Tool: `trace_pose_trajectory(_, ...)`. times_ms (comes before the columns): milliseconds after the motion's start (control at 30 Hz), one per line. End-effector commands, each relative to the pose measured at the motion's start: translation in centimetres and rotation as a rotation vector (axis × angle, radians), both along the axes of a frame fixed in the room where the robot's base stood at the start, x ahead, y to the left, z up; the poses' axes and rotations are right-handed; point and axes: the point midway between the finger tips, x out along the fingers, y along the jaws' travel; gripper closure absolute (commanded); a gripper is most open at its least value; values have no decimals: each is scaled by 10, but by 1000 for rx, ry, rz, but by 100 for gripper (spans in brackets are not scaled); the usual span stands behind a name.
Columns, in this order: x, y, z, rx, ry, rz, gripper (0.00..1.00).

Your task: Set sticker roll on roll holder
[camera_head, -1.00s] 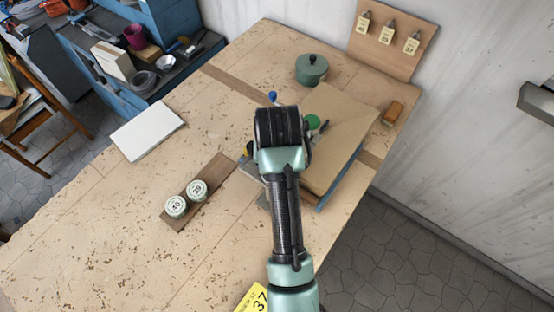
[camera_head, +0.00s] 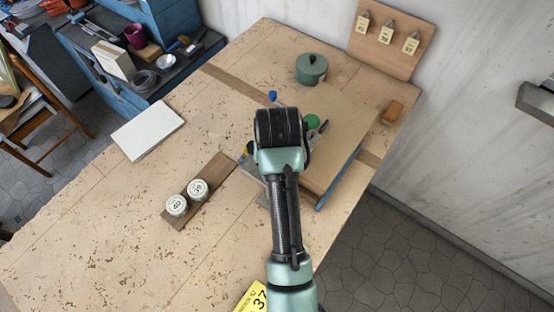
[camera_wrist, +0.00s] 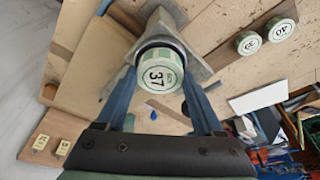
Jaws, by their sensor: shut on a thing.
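The sticker roll (camera_wrist: 158,80), pale green with a white face marked 37, is between the blue fingers of my gripper (camera_wrist: 162,92) in the wrist view. My gripper is shut on it. A grey angular stand (camera_wrist: 190,50), which looks like the roll holder, is right behind the roll. I cannot tell whether the roll touches it.
A brown board (camera_head: 217,170) with two rolls marked 40 and probably 39 (camera_head: 197,189) lies left of my arm. A cardboard-topped block (camera_head: 335,130), a green lidded pot (camera_head: 311,68) and a tag board (camera_head: 392,45) are to the right and back. The left front tabletop is clear.

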Motion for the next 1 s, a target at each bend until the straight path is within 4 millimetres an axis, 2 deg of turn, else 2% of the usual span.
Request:
trace_pose_trajectory(800,0,0,-12,0,0,0,86)
trace_pose_trajectory(833,0,0,-11,0,-1,0,25)
trace_pose_trajectory(900,0,0,-11,1,-1,0,18)
trace_pose_trajectory(1000,0,1,-11,2,0,1,18)
